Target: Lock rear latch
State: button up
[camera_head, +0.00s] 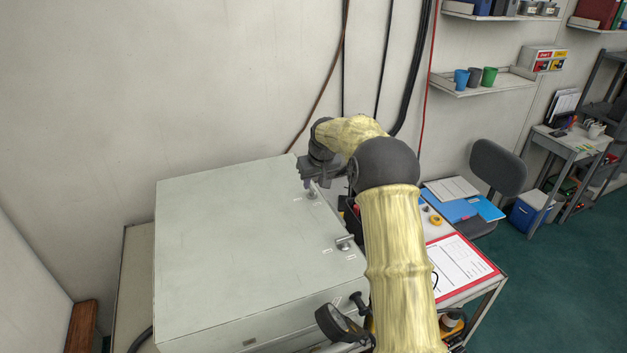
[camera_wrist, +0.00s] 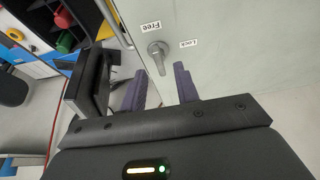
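The rear latch (camera_wrist: 158,54) is a small metal turn handle on the pale grey panel box (camera_head: 235,240). In the wrist view its lever points down toward my gripper, with the "Free" label (camera_wrist: 151,27) above it and the "Lock" label (camera_wrist: 188,43) to its upper right. My gripper (camera_wrist: 160,72) is open, with its two purple fingers on either side of the lever's end. I cannot tell whether either finger touches it. In the head view my gripper (camera_head: 310,185) is over the box's far right edge and largely hides the rear latch.
A second latch (camera_head: 345,242) sits nearer on the box's right edge. A table with a red-edged clipboard (camera_head: 462,265) and blue folders (camera_head: 450,207) stands to the right. The wall is close behind the box, with hanging cables (camera_head: 410,80).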

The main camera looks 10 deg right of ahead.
aim_at(312, 192)
jog(key=shift+x, duration=1.2)
jog(key=shift+d, duration=0.1)
jog(key=shift+c, duration=0.2)
grip_shut()
